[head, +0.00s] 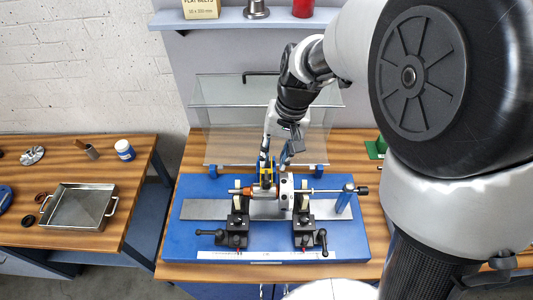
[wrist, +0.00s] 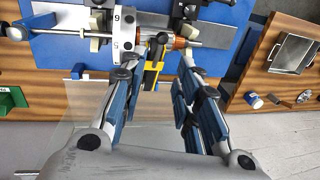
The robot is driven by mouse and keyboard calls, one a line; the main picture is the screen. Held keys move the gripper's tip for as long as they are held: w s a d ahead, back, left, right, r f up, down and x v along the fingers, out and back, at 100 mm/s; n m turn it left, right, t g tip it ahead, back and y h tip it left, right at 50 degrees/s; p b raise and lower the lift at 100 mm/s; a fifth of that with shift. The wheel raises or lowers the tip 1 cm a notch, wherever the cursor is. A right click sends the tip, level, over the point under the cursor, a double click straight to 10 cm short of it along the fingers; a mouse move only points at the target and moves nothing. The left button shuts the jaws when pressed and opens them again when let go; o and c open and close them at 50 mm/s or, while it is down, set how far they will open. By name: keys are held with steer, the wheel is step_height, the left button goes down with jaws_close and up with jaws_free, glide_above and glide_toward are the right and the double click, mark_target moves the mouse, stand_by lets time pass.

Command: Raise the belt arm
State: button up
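The belt arm, a narrow black and yellow piece (wrist: 152,74), stands at the rotor in the wrist view. It also shows in the head view as a small yellow and black part (head: 266,177), partly hidden by my gripper. My gripper (wrist: 158,66) is open, with one finger on each side of the belt arm and a visible gap, clearest on the right. In the head view my gripper (head: 277,153) points down just above and behind the rotor. The rotor (head: 286,194) has a white numbered disc (wrist: 123,40) and an orange section on its shaft.
The rotor rests between two black supports (head: 237,222) on a blue base plate (head: 190,250). A clear shield (head: 225,125) stands behind the rig, close to my arm. A metal tray (head: 78,207) is on the left table. A shelf (head: 235,18) holds several items.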

mark_target(267, 179)
steer(key=f, duration=0.3)
steer(key=a+f, duration=0.1)
steer(key=f, duration=0.3)
steer(key=a+f+b, duration=0.1)
steer(key=f, duration=0.2)
steer(key=shift+w+f, duration=0.1)
steer(key=shift+f, duration=0.1)
steer(key=shift+d, duration=0.1)
steer(key=shift+c, duration=0.6)
jaws_close()
